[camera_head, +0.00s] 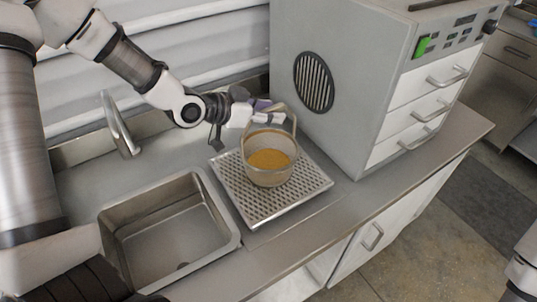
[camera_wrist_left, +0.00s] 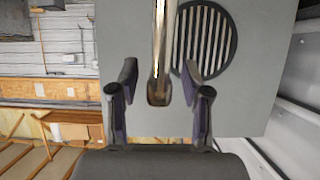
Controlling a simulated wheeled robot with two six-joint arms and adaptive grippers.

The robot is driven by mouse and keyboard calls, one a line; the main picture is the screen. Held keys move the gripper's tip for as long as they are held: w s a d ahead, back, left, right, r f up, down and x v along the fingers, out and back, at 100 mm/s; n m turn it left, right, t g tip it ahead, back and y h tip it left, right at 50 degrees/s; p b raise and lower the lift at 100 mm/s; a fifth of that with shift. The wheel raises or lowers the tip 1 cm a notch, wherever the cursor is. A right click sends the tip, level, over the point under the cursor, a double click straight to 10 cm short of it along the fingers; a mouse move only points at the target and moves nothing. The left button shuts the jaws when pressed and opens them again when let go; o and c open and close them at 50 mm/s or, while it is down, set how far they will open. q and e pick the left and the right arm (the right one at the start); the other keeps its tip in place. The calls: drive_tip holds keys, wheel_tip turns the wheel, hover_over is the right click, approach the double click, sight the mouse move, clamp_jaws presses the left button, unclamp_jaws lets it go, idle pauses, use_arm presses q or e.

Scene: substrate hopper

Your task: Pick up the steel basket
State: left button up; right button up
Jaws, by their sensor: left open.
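The steel basket (camera_head: 270,178) stands upright on a perforated drain tray (camera_head: 250,208) in the head view, with orange-brown material showing inside it. Its tall arched handle (camera_head: 294,126) rises above the rim. My left gripper (camera_head: 262,106) reaches in from the left at the height of the handle's top. In the left wrist view the open fingers of my left gripper (camera_wrist_left: 159,72) stand on either side of a shiny metal bar of the handle (camera_wrist_left: 160,50), with a gap on both sides. The left arm partly covers the handle's top in the head view.
A sink basin (camera_head: 170,235) lies left of the tray, with a faucet (camera_head: 120,125) behind it. A large grey machine (camera_head: 345,50) with a round vent and drawers stands close on the right. The counter's front edge (camera_head: 330,225) runs near the tray.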

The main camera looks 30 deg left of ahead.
use_arm(q)
drive_tip(key=x, duration=0.3)
drive_tip(key=shift+d, duration=0.1)
drive_tip(key=shift+s+r, duration=0.1)
drive_tip(key=shift+s, duration=0.05)
drive_tip(key=shift+c, duration=1)
clamp_jaws()
